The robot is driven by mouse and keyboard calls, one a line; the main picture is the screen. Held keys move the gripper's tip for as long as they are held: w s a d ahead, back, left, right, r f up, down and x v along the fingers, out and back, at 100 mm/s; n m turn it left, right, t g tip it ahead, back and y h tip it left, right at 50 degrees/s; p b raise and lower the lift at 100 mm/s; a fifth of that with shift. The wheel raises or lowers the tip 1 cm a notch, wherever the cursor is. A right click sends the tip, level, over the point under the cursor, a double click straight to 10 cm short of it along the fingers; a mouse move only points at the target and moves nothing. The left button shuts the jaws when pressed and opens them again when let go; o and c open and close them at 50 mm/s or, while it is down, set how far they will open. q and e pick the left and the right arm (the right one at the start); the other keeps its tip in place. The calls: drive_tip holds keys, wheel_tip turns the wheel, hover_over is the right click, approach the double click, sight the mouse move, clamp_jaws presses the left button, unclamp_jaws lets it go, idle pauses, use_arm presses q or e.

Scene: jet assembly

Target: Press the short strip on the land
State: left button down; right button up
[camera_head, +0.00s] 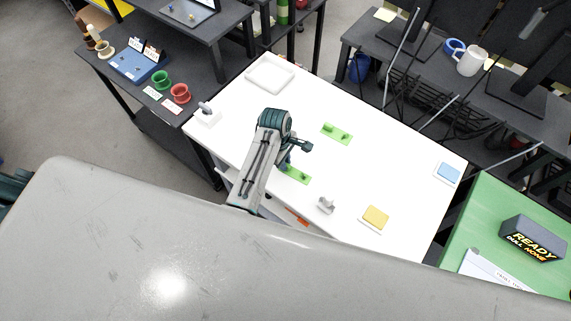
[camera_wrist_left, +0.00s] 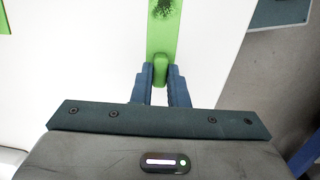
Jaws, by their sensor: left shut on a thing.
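A green strip (camera_head: 298,174) lies on the white table, partly hidden under my left arm. In the left wrist view the strip (camera_wrist_left: 164,32) runs up from between my fingers, with a dark speckled patch near the top. My left gripper (camera_head: 287,166) points down at its near end. In the left wrist view my left gripper (camera_wrist_left: 160,88) is shut on the strip's raised green knob (camera_wrist_left: 160,66). A second green piece (camera_head: 337,133) with raised knobs lies apart behind it. I cannot tell which surface is the land. My right gripper is not in view.
The white table (camera_head: 400,150) holds a white tray (camera_head: 270,74), grey fixtures (camera_head: 326,205) and (camera_head: 207,114), a yellow pad (camera_head: 376,217) and a blue pad (camera_head: 448,173). A green table (camera_head: 500,220) adjoins at right. The middle right of the white table is clear.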

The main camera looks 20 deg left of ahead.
use_arm(q)
wheel_tip(320, 180, up, 3)
drive_tip(key=shift+f+p, duration=0.1)
drive_tip(key=shift+p, duration=0.65)
wheel_tip(320, 180, up, 4)
drive_tip(key=shift+r, duration=0.65)
drive_tip(key=shift+f, duration=0.1)
